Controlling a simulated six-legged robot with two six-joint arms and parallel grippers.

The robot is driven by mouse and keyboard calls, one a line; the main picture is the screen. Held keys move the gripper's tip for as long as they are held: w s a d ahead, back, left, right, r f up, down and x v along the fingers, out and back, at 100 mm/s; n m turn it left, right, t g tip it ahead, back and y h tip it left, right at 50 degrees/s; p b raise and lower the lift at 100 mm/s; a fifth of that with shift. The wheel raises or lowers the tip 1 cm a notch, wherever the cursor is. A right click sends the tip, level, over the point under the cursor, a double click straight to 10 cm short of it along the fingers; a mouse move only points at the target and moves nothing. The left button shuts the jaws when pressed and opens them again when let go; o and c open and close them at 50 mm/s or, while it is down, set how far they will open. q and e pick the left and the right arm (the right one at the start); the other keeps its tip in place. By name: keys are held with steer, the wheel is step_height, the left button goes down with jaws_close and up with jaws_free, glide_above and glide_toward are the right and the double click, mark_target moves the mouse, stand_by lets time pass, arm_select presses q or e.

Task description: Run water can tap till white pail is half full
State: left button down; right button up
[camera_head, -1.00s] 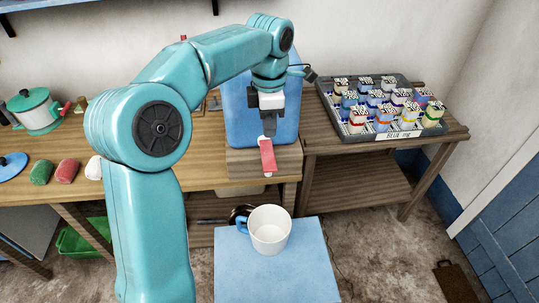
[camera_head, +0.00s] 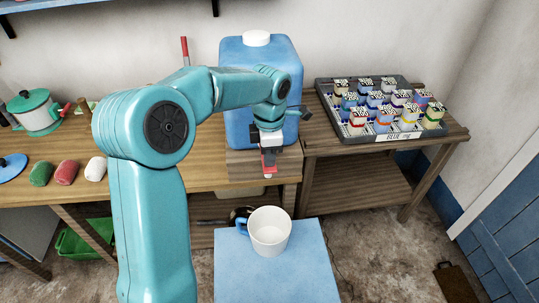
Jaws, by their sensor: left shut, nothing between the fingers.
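The blue water can (camera_head: 238,75) with a white cap stands on the wooden bench. The red lever of its tap (camera_head: 269,162) juts out over the bench's front edge, with a small white end below. My left gripper (camera_head: 270,152) is shut and points down at the red lever; it seems to touch it from above, with nothing held. It hides the upper part of the tap. The white pail (camera_head: 270,240), with a blue handle at its left, stands upright below the tap. I see no water stream, and the pail's inside looks plain white. My right gripper is out of view.
The pail stands on a light blue surface (camera_head: 250,283) with free room around it. A grey tray (camera_head: 401,137) of labelled small packs lies on the side table at right. A green-lidded pot (camera_head: 36,115) and coloured rolls (camera_head: 67,173) are on the bench at left.

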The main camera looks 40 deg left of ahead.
arm_select(q)
step_height(320, 180, down, 2)
steer(key=shift+s+d+f+b, duration=0.15)
steer(key=shift+b, duration=0.85)
steer(key=shift+d, duration=0.15)
stand_by(6.7)
